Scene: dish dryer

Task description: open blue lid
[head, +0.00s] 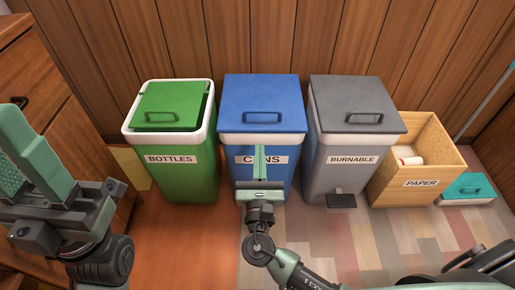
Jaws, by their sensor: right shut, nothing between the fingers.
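The blue lid (262,95) lies flat and closed on the bin labelled CANS (270,187), which has a white rim. A dark handle (262,117) sits on the lid near its front edge. My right gripper (259,150) is shut and empty, pointing up in front of the CANS label and covering part of it. Its tips appear just below the white rim; I cannot tell whether they touch the bin. My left gripper (14,140) is at the left edge of the view, away from the bins; its finger opening does not show clearly.
A green-lidded BOTTLES bin (188,178) stands left of the blue bin. A grey BURNABLE bin (345,135) with a pedal stands close on the right. Further right are a wooden PAPER box (400,190) and a teal lid (466,189) on the floor. A wooden wall stands behind.

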